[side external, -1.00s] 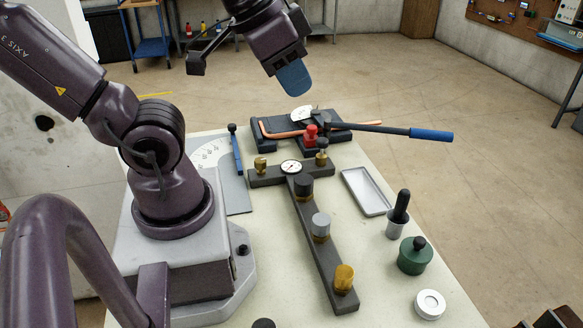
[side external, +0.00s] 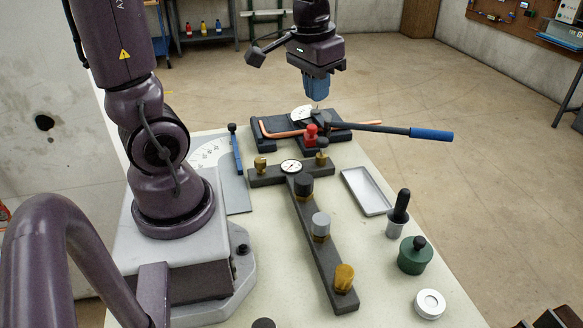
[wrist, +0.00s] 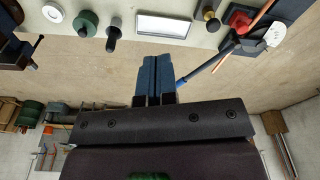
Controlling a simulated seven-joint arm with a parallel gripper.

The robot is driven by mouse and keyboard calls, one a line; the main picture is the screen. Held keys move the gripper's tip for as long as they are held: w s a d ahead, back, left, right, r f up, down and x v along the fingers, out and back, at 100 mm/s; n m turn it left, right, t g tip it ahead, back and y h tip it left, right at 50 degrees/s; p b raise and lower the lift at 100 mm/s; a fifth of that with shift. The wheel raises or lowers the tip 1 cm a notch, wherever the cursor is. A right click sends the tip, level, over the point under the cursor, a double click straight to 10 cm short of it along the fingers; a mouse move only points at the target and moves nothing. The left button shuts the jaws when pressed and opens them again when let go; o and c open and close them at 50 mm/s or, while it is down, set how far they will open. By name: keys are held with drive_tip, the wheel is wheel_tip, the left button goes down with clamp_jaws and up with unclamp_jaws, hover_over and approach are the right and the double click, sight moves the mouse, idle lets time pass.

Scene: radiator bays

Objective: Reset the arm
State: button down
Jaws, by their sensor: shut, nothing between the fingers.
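My gripper (side external: 317,100) hangs in the air above the far end of the table in the side view, with its blue fingers pointing down. The fingers are together and hold nothing. They also show side by side in the wrist view (wrist: 156,68). Below and close behind them in the side view is a dark bending fixture (side external: 268,125) with a white dial, a copper tube (side external: 285,133) and a long lever with a blue handle (side external: 431,134). I cannot tell the exact height of the fingertips above the fixture.
A dark T-shaped manifold (side external: 311,218) with a gauge and several fittings lies mid-table. A pale tray (side external: 367,192), a black-handled tool in a grey cup (side external: 398,216), a green pot (side external: 415,258) and a white round part (side external: 430,304) stand at the right. The air around my gripper is clear.

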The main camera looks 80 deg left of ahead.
sight(322, 139)
drive_tip(key=w+a+f+n+g, duration=0.1)
drive_tip(key=w+a+f, duration=0.35)
drive_tip(key=a, duration=0.35)
drive_tip(key=w+a+f+n, duration=0.1)
drive_tip(key=w+a+f, duration=0.2)
drive_tip(key=a+f, duration=0.35)
drive_tip(key=shift+s+a+f, duration=0.1)
drive_tip(key=shift+f, duration=1.3)
drive_tip(key=shift+a+f, duration=0.1)
drive_tip(key=shift+f, duration=1.25)
drive_tip(key=shift+f, duration=0.1)
drive_tip(key=shift+f, duration=0.85)
